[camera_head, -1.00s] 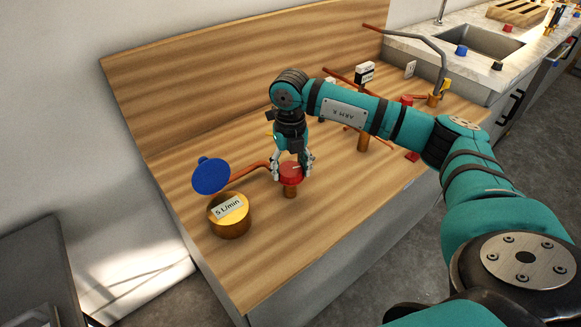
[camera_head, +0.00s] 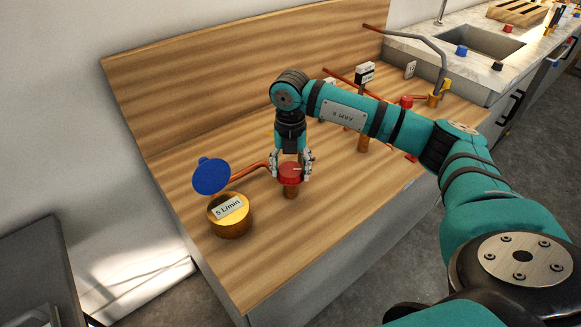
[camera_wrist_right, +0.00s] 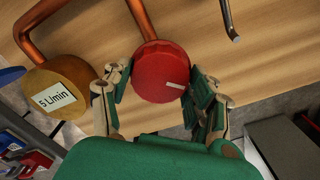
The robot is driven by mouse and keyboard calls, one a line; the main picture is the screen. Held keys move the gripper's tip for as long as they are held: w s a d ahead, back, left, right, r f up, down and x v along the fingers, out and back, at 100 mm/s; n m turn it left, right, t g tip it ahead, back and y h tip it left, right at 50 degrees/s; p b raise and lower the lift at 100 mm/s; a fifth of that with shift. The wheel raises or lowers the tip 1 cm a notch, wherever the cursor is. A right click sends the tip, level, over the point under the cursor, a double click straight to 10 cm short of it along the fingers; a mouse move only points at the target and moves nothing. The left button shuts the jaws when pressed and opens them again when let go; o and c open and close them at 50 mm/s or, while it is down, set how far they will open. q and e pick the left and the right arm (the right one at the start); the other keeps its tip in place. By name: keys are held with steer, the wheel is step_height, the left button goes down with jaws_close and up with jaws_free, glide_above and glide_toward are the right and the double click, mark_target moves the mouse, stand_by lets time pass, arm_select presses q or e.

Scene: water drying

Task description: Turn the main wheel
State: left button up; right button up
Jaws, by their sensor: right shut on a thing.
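The main wheel is a round red knob (camera_head: 290,174) on a short copper post on the wooden bench. In the right wrist view the red wheel (camera_wrist_right: 161,71) has a white mark on its lower right side. My right gripper (camera_head: 291,170) comes down on it from above, a finger on each side, and is shut on it. The right wrist view shows my right gripper's fingers (camera_wrist_right: 163,93) flanking the wheel's rim. My left gripper is not in view.
More pipes and a red knob (camera_head: 406,102) lie behind my arm. The front bench top is clear.

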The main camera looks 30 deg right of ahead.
mark_target(291, 169)
steer(key=shift+w+r, duration=0.1)
steer(key=shift+r, duration=0.05)
steer(key=o, duration=1.2)
step_height(291, 169, up, 12)
steer(key=shift+f, duration=0.1)
steer(key=shift+f, duration=0.1)
